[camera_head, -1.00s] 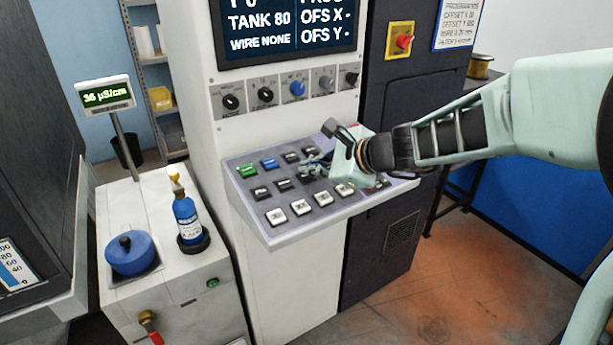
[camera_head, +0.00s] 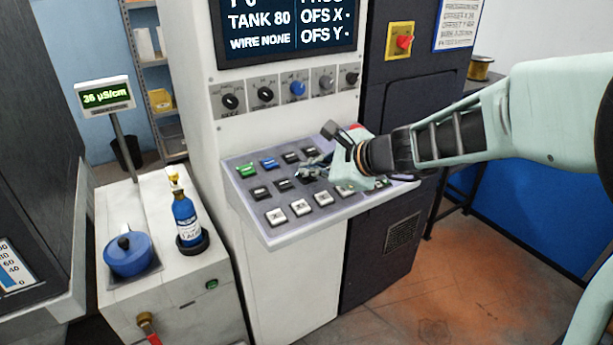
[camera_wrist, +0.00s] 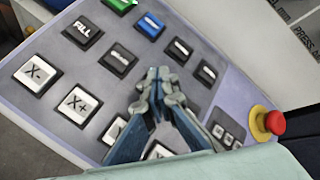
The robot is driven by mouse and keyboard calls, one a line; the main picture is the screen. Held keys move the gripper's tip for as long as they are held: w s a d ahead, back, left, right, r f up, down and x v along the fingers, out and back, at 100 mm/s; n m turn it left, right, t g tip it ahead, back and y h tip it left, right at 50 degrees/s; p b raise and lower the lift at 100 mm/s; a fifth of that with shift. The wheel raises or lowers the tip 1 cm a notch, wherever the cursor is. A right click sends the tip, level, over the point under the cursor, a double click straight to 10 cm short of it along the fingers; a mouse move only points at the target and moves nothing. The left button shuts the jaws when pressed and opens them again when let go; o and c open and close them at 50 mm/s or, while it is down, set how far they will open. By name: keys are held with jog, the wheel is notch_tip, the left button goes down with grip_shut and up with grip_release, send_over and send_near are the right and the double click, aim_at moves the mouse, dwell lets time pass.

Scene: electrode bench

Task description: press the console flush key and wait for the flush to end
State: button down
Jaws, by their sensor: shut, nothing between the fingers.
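The console keypad (camera_head: 250,222) is a sloped grey panel with rows of square keys. In the wrist view it has a green key (camera_wrist: 120,4), a blue key (camera_wrist: 150,26), a black key marked FILL (camera_wrist: 83,32) and a black key beside it (camera_wrist: 119,60) with a blurred label. I cannot tell for certain which key is flush. My gripper (camera_head: 308,172) is shut and empty, over the middle of the panel. In the wrist view its fingertips (camera_wrist: 158,78) are just right of the blurred-label key; contact cannot be told. Its fingers hide some lower keys.
The screen (camera_head: 285,28) above reads TANK 80 and WIRE NONE. A red mushroom button (camera_wrist: 274,122) stands at the panel's right end. Knobs (camera_head: 297,88) line the column above the keys. A cabinet with a blue bottle (camera_head: 186,218) and a 36 µS/cm display (camera_head: 106,96) stands left.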

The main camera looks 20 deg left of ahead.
jog(key=shift+r, duration=0.1)
jog(key=shift+s+d+r+p, duration=0.1)
jog(key=shift+d+r+p, duration=0.05)
jog(key=shift+r+p, duration=0.45)
jog(key=shift+s+d+r+p, duration=0.1)
jog(key=shift+d+r+p, duration=0.05)
jog(key=shift+r+p, duration=0.6)
jog(key=shift+s+d+r+p, duration=0.15)
jog(key=shift+r+p, duration=0.3)
jog(key=shift+r, duration=0.45)
jog(key=shift+s+d+r+p, duration=0.1)
jog(key=shift+r+p, duration=0.5)
jog(key=shift+r, duration=0.25)
